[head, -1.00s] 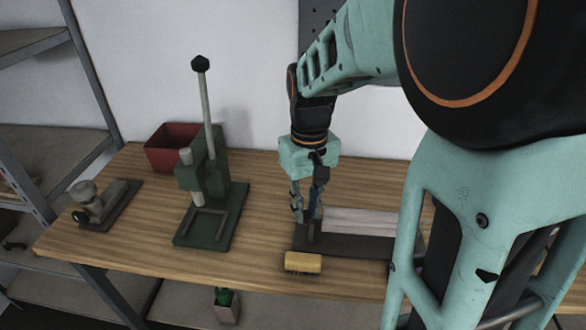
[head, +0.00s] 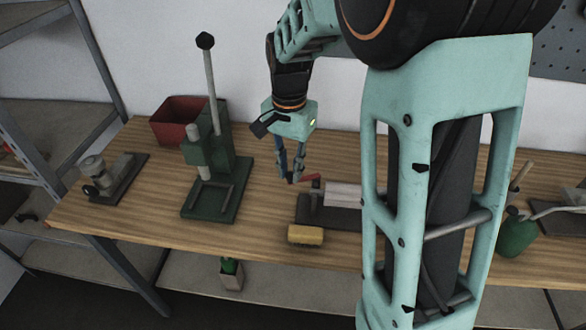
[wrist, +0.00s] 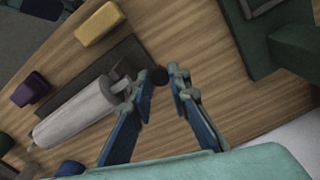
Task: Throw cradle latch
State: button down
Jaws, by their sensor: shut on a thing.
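The cradle (head: 308,210) is a dark base on the wooden bench, partly hidden behind my arm. A pale roller (head: 343,193) lies in it; in the wrist view the roller (wrist: 75,112) lies along the dark cradle base (wrist: 118,52). My gripper (head: 292,180) points down just above the cradle's left end. A small red piece (head: 311,178), apparently part of the latch, sticks out beside its fingertips. In the wrist view a dark round knob (wrist: 159,75) sits between the fingertips of my gripper (wrist: 160,88), which is shut on it.
A yellow block-like brush (head: 306,235) lies in front of the cradle. A green press (head: 212,165) with a tall lever stands to the left, with a red bin (head: 177,121) behind it. A green can (head: 515,236) is at right. Bench between press and cradle is clear.

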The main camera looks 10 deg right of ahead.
jog(key=shift+w+r+m, duration=0.1)
jog(key=shift+w+m, duration=0.65)
jog(key=shift+m, duration=0.35)
jog(key=c, duration=1.8)
grip_release()
notch_tip(320, 180, up, 12)
